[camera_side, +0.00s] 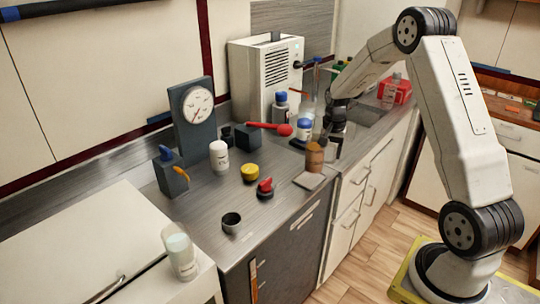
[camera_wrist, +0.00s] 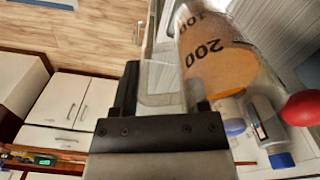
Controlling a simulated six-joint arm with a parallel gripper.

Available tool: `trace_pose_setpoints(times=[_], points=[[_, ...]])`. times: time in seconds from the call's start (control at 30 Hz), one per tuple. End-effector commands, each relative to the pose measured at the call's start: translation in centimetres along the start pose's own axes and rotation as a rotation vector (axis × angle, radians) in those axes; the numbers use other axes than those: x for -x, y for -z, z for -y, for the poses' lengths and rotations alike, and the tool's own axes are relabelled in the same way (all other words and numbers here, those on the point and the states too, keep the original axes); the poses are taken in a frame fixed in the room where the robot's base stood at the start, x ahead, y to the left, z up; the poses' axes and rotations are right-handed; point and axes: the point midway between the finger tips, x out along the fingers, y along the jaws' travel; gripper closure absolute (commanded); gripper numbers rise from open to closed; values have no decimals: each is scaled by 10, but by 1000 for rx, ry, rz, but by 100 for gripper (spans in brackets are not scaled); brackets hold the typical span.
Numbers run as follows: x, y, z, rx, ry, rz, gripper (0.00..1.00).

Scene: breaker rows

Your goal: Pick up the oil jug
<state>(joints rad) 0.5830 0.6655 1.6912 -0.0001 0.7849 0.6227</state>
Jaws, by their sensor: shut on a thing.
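The oil jug (camera_side: 314,158) is a clear, graduated jug with orange-brown oil inside. It stands upright at the front edge of the counter, by a pale square pad (camera_side: 309,181); I cannot tell whether it touches the pad. In the wrist view the jug (camera_wrist: 212,62) shows printed 100 and 200 marks. My gripper (camera_side: 330,143) is at the jug's right side, shut on it. In the wrist view my gripper (camera_wrist: 162,88) has a clear part, seemingly the handle, between its dark fingers.
Blue-capped bottles (camera_side: 304,127) stand behind the jug. A dial gauge (camera_side: 197,106) is farther back.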

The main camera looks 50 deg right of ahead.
Motion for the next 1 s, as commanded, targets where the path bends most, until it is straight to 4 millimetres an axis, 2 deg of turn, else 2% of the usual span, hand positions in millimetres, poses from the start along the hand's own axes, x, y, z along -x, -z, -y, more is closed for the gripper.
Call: trace_pose_setpoints(times=[0.6,1.0], points=[[40,-24,-22,-1,2,-2,100],[54,-46,-42,-2,1,-2,100]])
